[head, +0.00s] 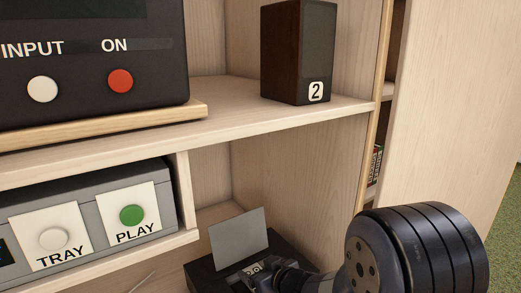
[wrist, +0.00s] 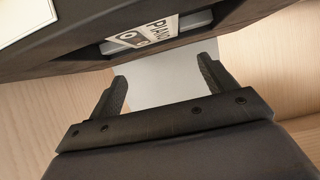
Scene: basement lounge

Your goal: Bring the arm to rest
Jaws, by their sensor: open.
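My arm comes in from the lower right of the head view. My gripper (head: 277,277) is low in front of a black device (head: 203,272) on the lower shelf. In the wrist view my gripper (wrist: 162,69) is open, with its two dark fingers apart and nothing seen held between them. Just beyond the fingertips is a label reading PIANO (wrist: 150,33), set in an opening of the black device (wrist: 70,52). A plain grey flap (head: 238,236) stands up from the device. Whether a fingertip touches anything I cannot tell.
A grey unit (head: 90,185) with TRAY and PLAY buttons is left of the device. Above are a black unit (head: 90,60) with INPUT and ON buttons and a speaker (head: 290,55) marked 2. The wooden shelf (head: 250,118) overhangs; a wooden panel (head: 450,100) stands right.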

